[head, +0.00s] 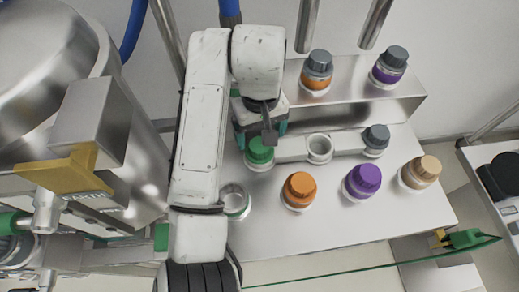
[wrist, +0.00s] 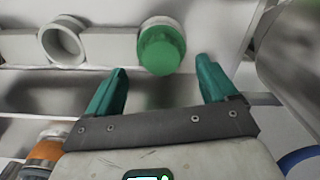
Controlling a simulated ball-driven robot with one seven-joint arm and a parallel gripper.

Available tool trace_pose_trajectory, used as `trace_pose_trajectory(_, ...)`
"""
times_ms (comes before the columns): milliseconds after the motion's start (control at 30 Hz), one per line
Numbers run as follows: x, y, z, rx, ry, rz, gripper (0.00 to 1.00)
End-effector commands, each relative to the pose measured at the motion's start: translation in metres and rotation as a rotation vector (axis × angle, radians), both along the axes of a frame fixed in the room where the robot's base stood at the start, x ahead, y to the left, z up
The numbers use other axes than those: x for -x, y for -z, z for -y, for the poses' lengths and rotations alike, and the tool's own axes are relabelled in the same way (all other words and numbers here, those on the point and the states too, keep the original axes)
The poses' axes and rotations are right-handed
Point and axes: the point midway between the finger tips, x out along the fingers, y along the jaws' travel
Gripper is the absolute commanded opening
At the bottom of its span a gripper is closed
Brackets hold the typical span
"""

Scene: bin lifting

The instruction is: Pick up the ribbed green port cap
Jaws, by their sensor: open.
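The ribbed green port cap (head: 260,149) sits on a white port at the left end of the rail, below my gripper (head: 261,137). In the wrist view the green cap (wrist: 162,50) is just beyond the gap between the teal fingers of my gripper (wrist: 161,65). The fingers are open, one on each side of the cap's line, and nothing is held. Whether a finger touches the cap cannot be told. My arm hides part of the area around the cap in the head view.
An open white port (head: 319,148) and a grey cap (head: 376,138) are along the rail to the right. Orange (head: 299,187), purple (head: 362,180) and tan (head: 422,168) caps stand in front. A green-ringed open port (head: 234,201) is near my arm. A raised shelf (head: 350,97) is behind.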

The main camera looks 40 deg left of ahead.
Motion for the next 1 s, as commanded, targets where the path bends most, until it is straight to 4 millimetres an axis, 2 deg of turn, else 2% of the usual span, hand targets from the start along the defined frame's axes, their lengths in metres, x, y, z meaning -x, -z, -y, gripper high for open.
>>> trace_pose_trajectory(233,0.001,0.033,-0.001,0.003,-0.001,-0.001,0.86)
trace_pose_trajectory(533,0.001,0.039,-0.001,0.002,0.0,0.0,0.86)
trace_pose_trajectory(1000,0.001,0.039,-0.001,0.001,0.0,0.0,0.42)
